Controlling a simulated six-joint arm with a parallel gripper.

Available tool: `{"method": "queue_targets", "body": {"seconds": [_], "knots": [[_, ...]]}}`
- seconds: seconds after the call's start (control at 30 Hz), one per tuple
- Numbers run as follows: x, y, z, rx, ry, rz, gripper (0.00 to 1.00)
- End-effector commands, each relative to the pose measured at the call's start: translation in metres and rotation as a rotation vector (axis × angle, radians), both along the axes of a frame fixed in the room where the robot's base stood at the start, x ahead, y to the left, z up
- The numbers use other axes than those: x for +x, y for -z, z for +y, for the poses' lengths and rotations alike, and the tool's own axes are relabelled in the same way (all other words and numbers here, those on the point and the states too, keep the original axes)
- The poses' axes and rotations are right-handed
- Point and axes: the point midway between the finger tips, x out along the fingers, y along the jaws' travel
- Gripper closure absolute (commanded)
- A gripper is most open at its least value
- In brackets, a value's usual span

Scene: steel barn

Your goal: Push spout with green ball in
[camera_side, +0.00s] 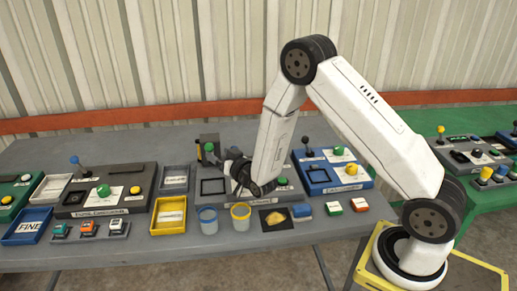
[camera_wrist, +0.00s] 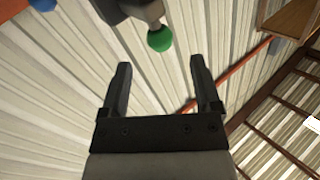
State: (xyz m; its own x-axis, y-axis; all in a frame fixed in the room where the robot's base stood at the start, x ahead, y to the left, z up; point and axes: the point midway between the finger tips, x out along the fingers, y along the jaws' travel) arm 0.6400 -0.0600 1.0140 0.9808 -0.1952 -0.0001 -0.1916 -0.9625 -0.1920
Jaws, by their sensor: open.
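The green ball (camera_wrist: 160,39) hangs at the end of a short grey spout (camera_wrist: 155,14) that comes out of a dark housing at the top of the wrist view. In the side view the green ball (camera_side: 209,147) is at the dark housing (camera_side: 208,139) behind the middle panel. My gripper (camera_wrist: 160,66) is open and empty, its two fingers pointing toward the ball, which appears centred between and beyond the tips. In the side view my gripper (camera_side: 229,155) is just right of the ball, partly hidden by my arm. I cannot tell whether they touch.
The middle panel (camera_side: 238,212) lies under my arm. A panel with a green button (camera_side: 103,190) is to the left and a blue panel (camera_side: 345,181) to the right. Trays, cups (camera_side: 208,221) and small blocks line the front of the grey table (camera_side: 190,250).

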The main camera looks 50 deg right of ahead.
Motion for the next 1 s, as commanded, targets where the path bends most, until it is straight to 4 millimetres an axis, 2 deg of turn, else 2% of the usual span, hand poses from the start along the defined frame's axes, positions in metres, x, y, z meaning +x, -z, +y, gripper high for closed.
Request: {"method": "queue_targets", "body": {"seconds": [0.33, 0.8, 1.0], "knots": [[0.005, -0.008, 0.001, -0.013, 0.039, -0.008, 0.19], [0.020, -0.059, 0.010, -0.021, 0.316, -0.017, 0.19], [0.020, -0.068, 0.015, -0.004, 0.382, -0.003, 0.19]]}}
